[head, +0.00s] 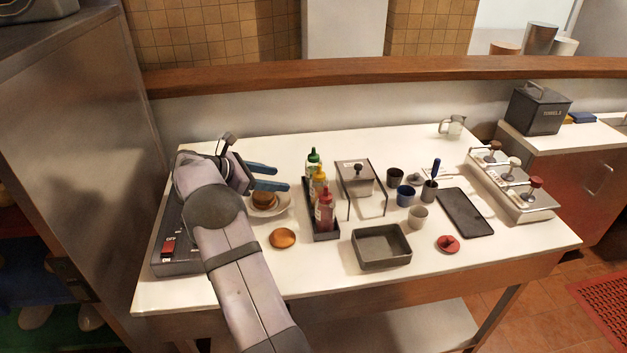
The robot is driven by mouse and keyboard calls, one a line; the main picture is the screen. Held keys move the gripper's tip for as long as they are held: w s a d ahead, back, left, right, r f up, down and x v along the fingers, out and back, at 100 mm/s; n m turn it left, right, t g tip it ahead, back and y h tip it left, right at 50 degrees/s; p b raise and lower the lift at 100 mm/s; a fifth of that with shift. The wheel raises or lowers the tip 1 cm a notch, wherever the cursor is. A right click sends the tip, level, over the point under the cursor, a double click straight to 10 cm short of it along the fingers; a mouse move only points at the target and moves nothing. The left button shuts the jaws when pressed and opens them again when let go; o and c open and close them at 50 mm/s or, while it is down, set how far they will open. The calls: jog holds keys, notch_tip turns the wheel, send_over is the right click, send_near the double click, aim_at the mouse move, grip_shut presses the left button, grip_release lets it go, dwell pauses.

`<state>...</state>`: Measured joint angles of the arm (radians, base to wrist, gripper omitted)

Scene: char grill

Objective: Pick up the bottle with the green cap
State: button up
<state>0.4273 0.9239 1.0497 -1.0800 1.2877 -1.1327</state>
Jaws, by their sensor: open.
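The bottle with the green cap (313,163) stands upright at the far end of a dark narrow caddy (326,234). A yellow bottle (319,185) and a red bottle (325,212) stand in front of it in the same caddy and hide its lower part. My gripper (284,178) is open and empty, with its blue fingers pointing right toward the caddy. In the picture it is left of the green-capped bottle and apart from it.
A plate (285,207) with a burger lies under my gripper, with a bun (283,238) in front. A lidded metal box (356,178) stands right of the caddy. Several cups, an empty dark tray (382,261) and a black slab (465,212) are further right.

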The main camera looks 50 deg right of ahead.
aim_at(308, 170)
jog(key=shift+n+g+h, duration=0.5)
jog(key=shift+g+h, duration=0.3)
jog(key=d, duration=0.1)
jog(key=s+d, duration=0.1)
jog(key=d, duration=0.3)
jog(key=shift+s+d+r, duration=0.15)
jog(key=shift+r, duration=0.25)
jog(key=shift+p+x, duration=0.55)
jog(key=shift+x, duration=1)
jog(key=shift+f+p+x, duration=0.15)
jog(key=shift+p+x, duration=0.25)
jog(key=shift+x, duration=0.65)
jog(key=shift+f+p+x, duration=0.15)
jog(key=shift+p+x, duration=0.2)
jog(key=shift+x, duration=0.65)
jog(key=c, duration=0.9)
jog(key=shift+r, duration=0.1)
notch_tip(308, 170, up, 10)
jog(key=shift+f+b, duration=0.1)
jog(key=shift+b, duration=0.9)
